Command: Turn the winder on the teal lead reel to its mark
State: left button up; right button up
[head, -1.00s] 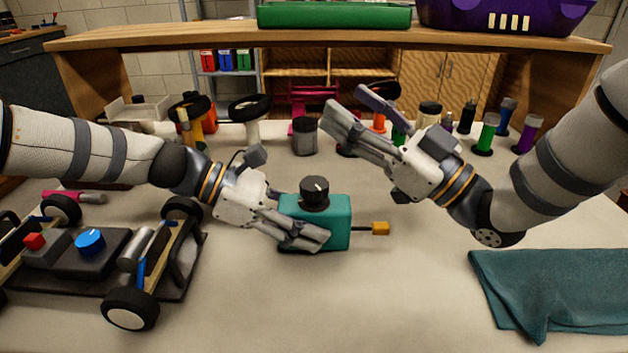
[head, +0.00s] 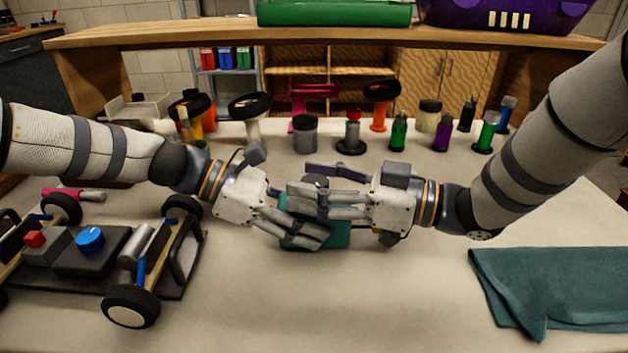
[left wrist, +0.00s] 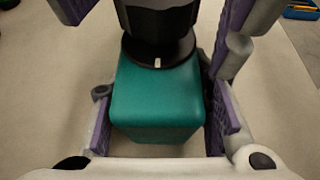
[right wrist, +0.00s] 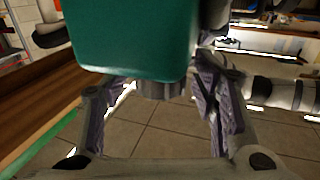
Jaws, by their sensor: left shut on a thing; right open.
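The teal lead reel (head: 340,236) stands on the table in the middle, and it also shows between the fingers in the left wrist view (left wrist: 158,98). My left gripper (head: 305,234) is shut on its body. The dark winder (head: 317,181) is on top of the reel. In the left wrist view the winder (left wrist: 158,25) has a small white mark on the side of its base. My right gripper (head: 315,192) is open around the winder, with fingers on both sides. In the right wrist view the winder (right wrist: 160,88) lies between the spread fingers. The reel's yellow lead end is hidden.
The racecar chassis (head: 95,265) stands at the left, close to my left arm. A folded teal cloth (head: 550,285) lies at the right. Several bottles, jars and stands, including a grey jar (head: 305,135), line the back. The table in front of the reel is clear.

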jog(key=shift+a, duration=0.1)
jog(key=shift+c, duration=0.6)
jog(key=c, duration=1.1)
jog(key=shift+m+t, duration=0.3)
jog(key=shift+t, duration=0.1)
jog(key=m+t+h, duration=0.3)
jog(key=t, duration=0.2)
jog(key=shift+m, duration=0.4)
jog(key=m+t+h, duration=0.4)
jog(key=h, duration=0.1)
jog(key=shift+a+h, duration=0.1)
jog(key=shift+h, duration=0.3)
jog(key=m+t+h, duration=0.1)
jog(key=m+h, duration=0.1)
jog(key=h, duration=0.1)
jog(key=m+t+h, duration=0.1)
jog(key=m+h, duration=0.1)
jog(key=h, duration=0.1)
jog(key=shift+m+t+h, duration=0.3)
jog(key=shift+m, duration=0.1)
jog(key=shift+w+r+m+h, duration=0.1)
jog(key=shift+m+h, duration=1.8)
jog(key=shift+h, duration=1)
jog(key=shift+d+h, duration=0.2)
jog(key=shift+h, duration=0.1)
